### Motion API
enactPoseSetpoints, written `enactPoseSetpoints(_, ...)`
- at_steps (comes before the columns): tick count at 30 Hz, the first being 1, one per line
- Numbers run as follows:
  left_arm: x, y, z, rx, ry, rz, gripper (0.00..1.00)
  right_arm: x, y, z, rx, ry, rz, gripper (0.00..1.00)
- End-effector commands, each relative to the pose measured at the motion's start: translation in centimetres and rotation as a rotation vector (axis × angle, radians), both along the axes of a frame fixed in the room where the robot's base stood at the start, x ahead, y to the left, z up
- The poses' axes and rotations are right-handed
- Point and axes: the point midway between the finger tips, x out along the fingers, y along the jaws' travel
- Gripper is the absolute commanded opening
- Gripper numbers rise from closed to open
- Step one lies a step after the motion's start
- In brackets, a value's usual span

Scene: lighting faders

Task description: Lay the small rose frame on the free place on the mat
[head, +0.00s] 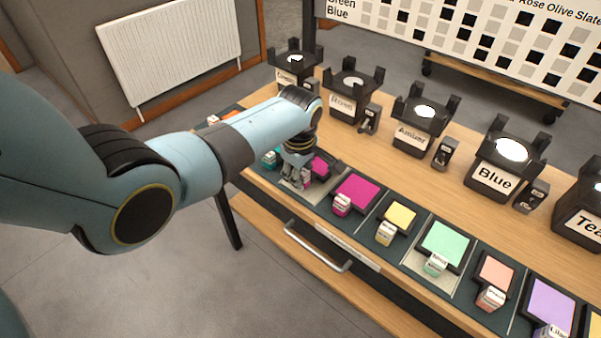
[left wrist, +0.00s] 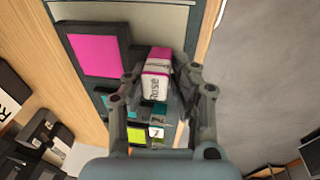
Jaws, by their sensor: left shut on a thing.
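My left gripper (head: 298,182) is shut on the white and magenta handle block marked "Rose" (left wrist: 157,75). The small rose frame (left wrist: 95,48), a magenta sheet in a black border, extends from that block; part of it shows beside the gripper in the head view (head: 321,166). It is over or on a pale grey place (head: 322,191) on the dark green mat (head: 285,203); I cannot tell whether it touches. In the left wrist view the fingers (left wrist: 158,85) are on both sides of the block. My right gripper is not in view.
A larger magenta frame (head: 356,193) lies just right of the gripper, then yellow (head: 400,216), mint (head: 444,242), peach (head: 496,272) and lilac (head: 551,303) frames. A teal block (head: 269,158) stands left. Black lamp holders (head: 420,112) line the back. A drawer handle (head: 317,250) is in front.

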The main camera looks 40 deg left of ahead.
Motion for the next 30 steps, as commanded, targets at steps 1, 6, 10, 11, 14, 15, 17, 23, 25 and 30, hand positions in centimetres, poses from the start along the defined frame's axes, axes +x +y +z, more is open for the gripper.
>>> enactPoseSetpoints(1,0.0,0.0,-0.2,0.0,-0.001,0.0,0.0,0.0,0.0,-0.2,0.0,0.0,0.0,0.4)
enactPoseSetpoints(6,0.0,0.0,-0.6,0.0,-0.001,0.0,0.0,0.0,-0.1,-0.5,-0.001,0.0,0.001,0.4)
enactPoseSetpoints(10,0.0,0.0,-0.9,0.0,-0.001,0.0,0.0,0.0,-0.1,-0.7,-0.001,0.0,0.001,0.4)
enactPoseSetpoints(11,0.0,0.0,-1.0,0.0,-0.001,0.0,0.0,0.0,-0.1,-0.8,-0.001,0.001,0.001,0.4)
enactPoseSetpoints(14,0.1,0.0,-1.2,0.0,-0.001,0.0,0.0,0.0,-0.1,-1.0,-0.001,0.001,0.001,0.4)
enactPoseSetpoints(15,0.1,0.0,-1.2,0.0,-0.002,0.0,0.27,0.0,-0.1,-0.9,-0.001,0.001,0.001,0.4)
enactPoseSetpoints(17,0.1,0.0,-1.1,0.0,-0.002,0.0,0.35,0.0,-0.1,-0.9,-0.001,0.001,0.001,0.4)
enactPoseSetpoints(23,0.0,0.0,-1.1,0.0,-0.001,0.0,0.51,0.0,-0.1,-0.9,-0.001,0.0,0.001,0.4)
enactPoseSetpoints(25,0.0,0.0,-1.1,0.0,-0.001,0.0,0.51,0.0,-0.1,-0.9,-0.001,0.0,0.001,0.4)
enactPoseSetpoints(30,0.0,0.0,-0.9,0.0,-0.001,0.0,0.51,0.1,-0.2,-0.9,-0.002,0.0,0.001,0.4)
